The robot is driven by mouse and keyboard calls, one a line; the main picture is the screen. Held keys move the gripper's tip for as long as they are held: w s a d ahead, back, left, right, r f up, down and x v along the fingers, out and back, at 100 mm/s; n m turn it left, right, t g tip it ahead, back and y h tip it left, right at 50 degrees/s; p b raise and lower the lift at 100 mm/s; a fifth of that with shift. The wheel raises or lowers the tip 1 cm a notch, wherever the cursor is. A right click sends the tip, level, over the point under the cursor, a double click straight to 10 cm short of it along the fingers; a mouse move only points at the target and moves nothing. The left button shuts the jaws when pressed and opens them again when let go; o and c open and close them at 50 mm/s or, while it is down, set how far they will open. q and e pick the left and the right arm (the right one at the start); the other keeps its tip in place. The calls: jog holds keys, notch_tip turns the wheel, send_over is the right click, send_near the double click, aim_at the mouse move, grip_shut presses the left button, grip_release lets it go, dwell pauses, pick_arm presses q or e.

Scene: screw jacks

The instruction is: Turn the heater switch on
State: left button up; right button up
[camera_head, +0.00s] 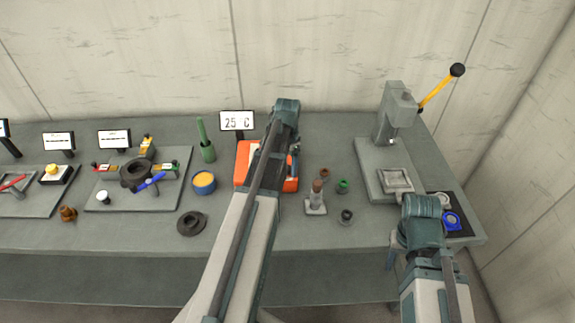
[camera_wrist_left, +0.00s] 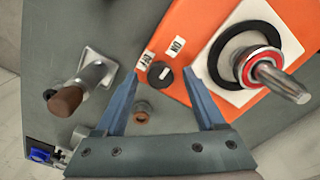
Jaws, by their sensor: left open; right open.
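The orange heater (camera_head: 244,165) sits on the table, partly hidden behind my left arm in the head view. In the left wrist view the heater (camera_wrist_left: 215,32) carries a small round black switch knob (camera_wrist_left: 160,74) with a light mark on it, beside an OFF label (camera_wrist_left: 145,60) and an ON label (camera_wrist_left: 177,46). My left gripper (camera_wrist_left: 161,77) is open, its fingertips on either side of the knob; contact cannot be told. In the head view my left gripper (camera_head: 293,163) is over the heater's right side. My right gripper (camera_head: 423,210) is open at the right, its fingers barely visible.
A display (camera_head: 237,121) behind the heater reads 25 C. On the heater, a white plate (camera_wrist_left: 222,75) holds a ring and a metal shaft. A stand with a brown-topped post (camera_head: 316,200) is to its right. A press (camera_head: 392,130) stands at the right.

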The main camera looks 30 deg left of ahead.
aim_at(288, 168)
pick_arm(q)
jog(key=shift+r, duration=0.1)
notch_tip(288, 168, up, 14)
jog(key=p, duration=1.3)
jog(key=shift+p, duration=0.4)
jog(key=shift+f, duration=0.2)
jog(key=s+d+f+b, duration=0.4)
jog(key=s+d, duration=0.1)
jog(key=d, duration=0.5)
jog(key=s+d+f+b, duration=0.5)
jog(key=s+d, duration=0.1)
jog(key=d, duration=0.4)
jog(key=s+d+f+y+b, duration=0.1)
jog(key=s+d+f+b, duration=0.3)
jog(key=d, duration=0.6)
jog(key=shift+s+f, duration=0.15)
jog(key=shift+s, duration=0.55)
jog(key=shift+d, duration=0.1)
